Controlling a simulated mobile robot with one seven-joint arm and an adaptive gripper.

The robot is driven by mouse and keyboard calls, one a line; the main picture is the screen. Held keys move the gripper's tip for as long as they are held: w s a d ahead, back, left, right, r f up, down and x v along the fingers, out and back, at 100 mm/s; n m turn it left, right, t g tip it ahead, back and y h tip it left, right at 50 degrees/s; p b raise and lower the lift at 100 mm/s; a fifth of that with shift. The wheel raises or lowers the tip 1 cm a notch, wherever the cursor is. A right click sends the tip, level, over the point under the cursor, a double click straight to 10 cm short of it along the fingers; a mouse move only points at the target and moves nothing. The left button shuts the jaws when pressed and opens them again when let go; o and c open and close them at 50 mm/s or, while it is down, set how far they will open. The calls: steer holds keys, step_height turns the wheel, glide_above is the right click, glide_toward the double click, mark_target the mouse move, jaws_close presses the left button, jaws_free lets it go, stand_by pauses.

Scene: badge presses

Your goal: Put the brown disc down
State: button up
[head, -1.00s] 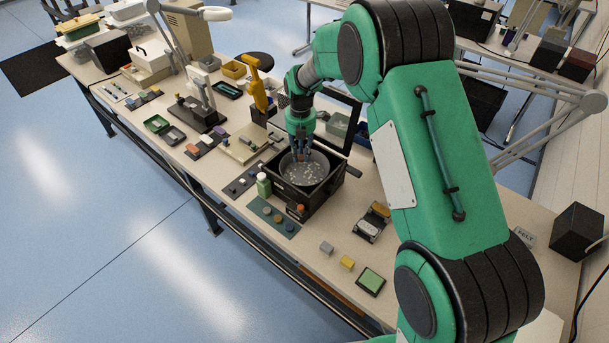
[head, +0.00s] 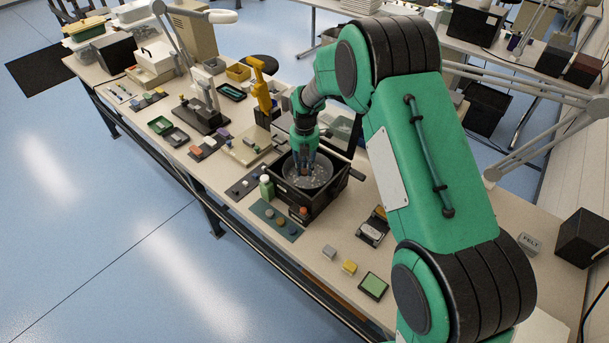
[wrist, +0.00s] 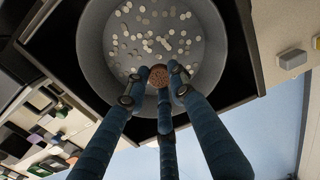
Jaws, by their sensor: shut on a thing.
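The brown disc (wrist: 158,75) is a speckled round piece between the fingertips of my gripper (wrist: 158,85) in the wrist view. My gripper has blue fingers and is shut on the disc. In the head view my gripper (head: 304,167) points down into the round grey bowl (head: 322,180), and the disc there is too small to make out surely. The bowl also shows in the wrist view (wrist: 205,75), with several pale small discs lying on its floor. The held disc is over the bowl's near side; I cannot tell whether it touches the bowl.
The bowl sits in an open black box (head: 318,207) on the long bench. A dark green mat (head: 264,212) with several coloured discs lies beside it. A green bottle (head: 266,188) stands close by. Grey and yellow blocks and a green-topped pad (head: 373,286) lie in front.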

mark_target(304, 171)
steer(key=shift+f+b, duration=0.3)
steer(key=shift+f, duration=1.6)
steer(key=o, duration=0.9)
steer(key=shift+f, duration=0.15)
steer(key=shift+o, duration=0.2)
steer(key=shift+r, duration=0.2)
step_height(304, 171, up, 12)
steer(key=p, duration=0.1)
steer(key=shift+p, duration=0.35)
